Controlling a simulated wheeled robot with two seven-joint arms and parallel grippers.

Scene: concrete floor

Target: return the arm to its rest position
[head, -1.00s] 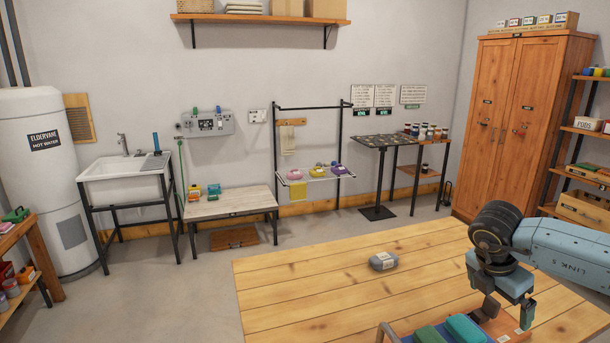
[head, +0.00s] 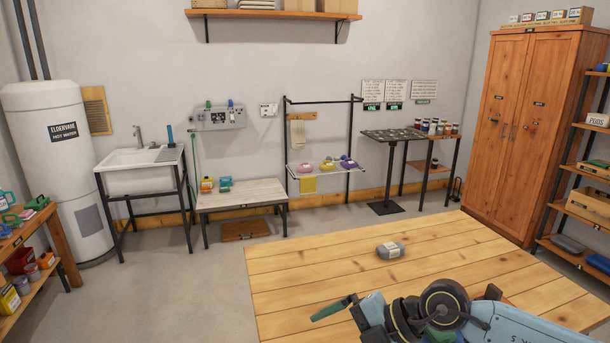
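My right arm reaches in from the lower right, low over the near part of the wooden table (head: 330,275). Its wrist is turned so that the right gripper (head: 333,308) points left. One dark green finger shows; the other is not clearly visible, near the bottom edge of the picture, so I cannot tell how far the gripper is open. I see nothing held in the visible part. My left arm and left gripper are out of view.
A grey wrapped bundle (head: 390,250) lies on the table, beyond the wrist and apart from it. A green item (head: 440,334) shows partly behind my arm. The table's left side is clear. A sink, low bench, rack and wooden cabinet (head: 520,130) stand along the walls.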

